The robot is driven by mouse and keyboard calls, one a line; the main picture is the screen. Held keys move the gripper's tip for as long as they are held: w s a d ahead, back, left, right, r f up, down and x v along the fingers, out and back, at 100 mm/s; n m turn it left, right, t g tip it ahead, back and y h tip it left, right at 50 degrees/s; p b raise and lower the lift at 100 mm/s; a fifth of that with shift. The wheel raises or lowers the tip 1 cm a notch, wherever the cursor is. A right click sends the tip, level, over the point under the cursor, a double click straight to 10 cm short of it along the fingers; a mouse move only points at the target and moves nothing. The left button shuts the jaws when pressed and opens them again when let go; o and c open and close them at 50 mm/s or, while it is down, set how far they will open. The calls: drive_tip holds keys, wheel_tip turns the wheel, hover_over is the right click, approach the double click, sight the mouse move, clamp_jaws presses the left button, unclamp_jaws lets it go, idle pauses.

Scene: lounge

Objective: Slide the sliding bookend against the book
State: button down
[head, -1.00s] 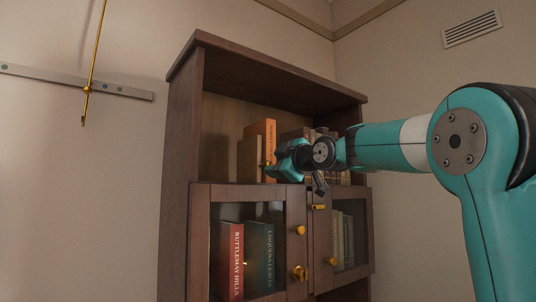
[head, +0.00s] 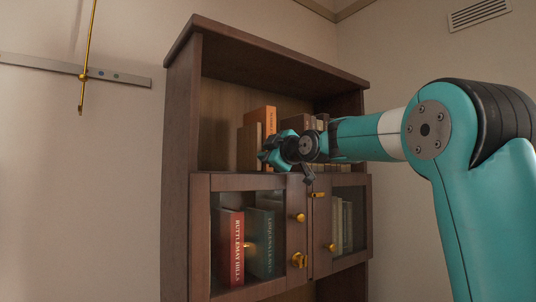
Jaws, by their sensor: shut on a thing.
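The sliding bookend, a brown wooden upright panel (head: 247,148), stands on the upper open shelf in the head view. The orange book (head: 262,118) stands upright right behind and beside it. The two overlap from this angle, so I cannot tell whether they touch. My gripper (head: 264,157) reaches in from the right at the bookend's front right edge, low above the shelf board. It is shut on the bookend; the fingers and wrist hide the grip point and the lower part of the orange book.
More brown books (head: 315,124) stand right of the orange book, partly behind my arm. Below are glass cabinet doors (head: 200,235) with gold knobs, showing a red book (head: 231,245) and a green book (head: 260,240). The shelf left of the bookend is clear.

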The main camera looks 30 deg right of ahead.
drive_tip(key=shift+d+f+b, duration=0.15)
drive_tip(key=shift+f+b, duration=0.1)
drive_tip(key=shift+b, duration=0.5)
drive_tip(key=shift+r, duration=0.15)
drive_tip(key=c, duration=1)
unclamp_jaws()
drive_tip(key=shift+r, duration=0.1)
drive_tip(key=shift+o, duration=0.2)
drive_tip(key=s+b, duration=0.8)
drive_tip(key=s, duration=0.9)
drive_tip(key=shift+s+d, duration=0.2)
drive_tip(key=shift+d, duration=0.15)
